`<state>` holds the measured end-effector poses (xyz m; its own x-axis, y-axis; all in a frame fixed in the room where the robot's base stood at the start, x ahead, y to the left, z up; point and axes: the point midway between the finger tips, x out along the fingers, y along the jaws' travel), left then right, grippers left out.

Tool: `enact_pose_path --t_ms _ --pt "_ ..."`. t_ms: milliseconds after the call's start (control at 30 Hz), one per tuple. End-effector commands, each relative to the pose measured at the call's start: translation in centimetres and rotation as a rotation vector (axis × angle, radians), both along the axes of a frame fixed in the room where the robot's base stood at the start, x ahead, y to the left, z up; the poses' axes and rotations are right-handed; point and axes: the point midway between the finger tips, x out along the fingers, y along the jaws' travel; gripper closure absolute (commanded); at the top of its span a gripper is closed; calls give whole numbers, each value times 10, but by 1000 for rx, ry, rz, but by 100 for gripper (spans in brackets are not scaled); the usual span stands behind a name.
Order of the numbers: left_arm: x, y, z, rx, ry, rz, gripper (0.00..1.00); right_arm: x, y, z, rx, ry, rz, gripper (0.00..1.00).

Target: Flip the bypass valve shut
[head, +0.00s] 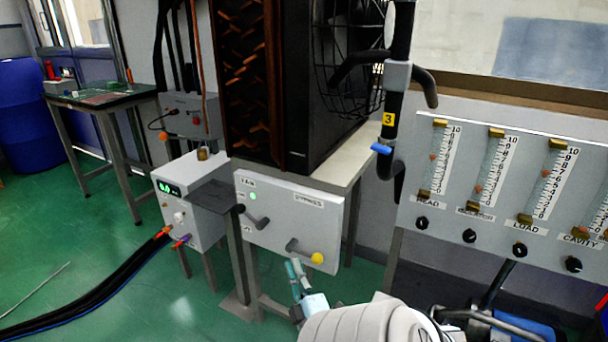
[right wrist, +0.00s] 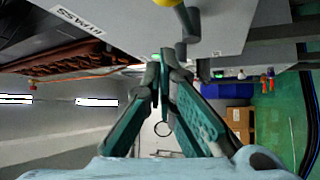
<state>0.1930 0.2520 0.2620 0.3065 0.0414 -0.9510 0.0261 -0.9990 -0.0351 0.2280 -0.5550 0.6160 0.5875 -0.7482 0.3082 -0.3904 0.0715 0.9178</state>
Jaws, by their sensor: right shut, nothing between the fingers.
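The bypass valve is a short grey lever with a yellow knob (head: 318,258) on a white panel (head: 285,215), under a "BYPASS" label (head: 309,201). The lever lies nearly level, its knob to the right and slightly down. My right gripper (head: 297,268) is shut and empty, just below and left of the knob, in front of the panel's lower edge. I cannot tell the depth gap. My left gripper is not in view.
A second lever with a black knob (head: 240,208) and a green light (head: 253,196) sit on the panel's left. A black pipe with a blue handle (head: 381,149) stands to the right, beside a gauge panel (head: 460,236). A grey box (head: 190,205) stands left.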

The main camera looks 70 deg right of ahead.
Motion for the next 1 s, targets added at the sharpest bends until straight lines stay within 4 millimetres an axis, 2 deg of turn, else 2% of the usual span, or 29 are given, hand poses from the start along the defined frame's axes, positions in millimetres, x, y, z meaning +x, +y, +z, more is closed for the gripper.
enact_pose_path --t_ms 100,300,1000 --pt "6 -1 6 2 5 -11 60 2 15 -22 3 -2 -3 100" --pt "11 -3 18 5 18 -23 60 5 32 -40 0 -1 -1 100" --pt "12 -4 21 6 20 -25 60 5 35 -42 -1 -1 -1 100"
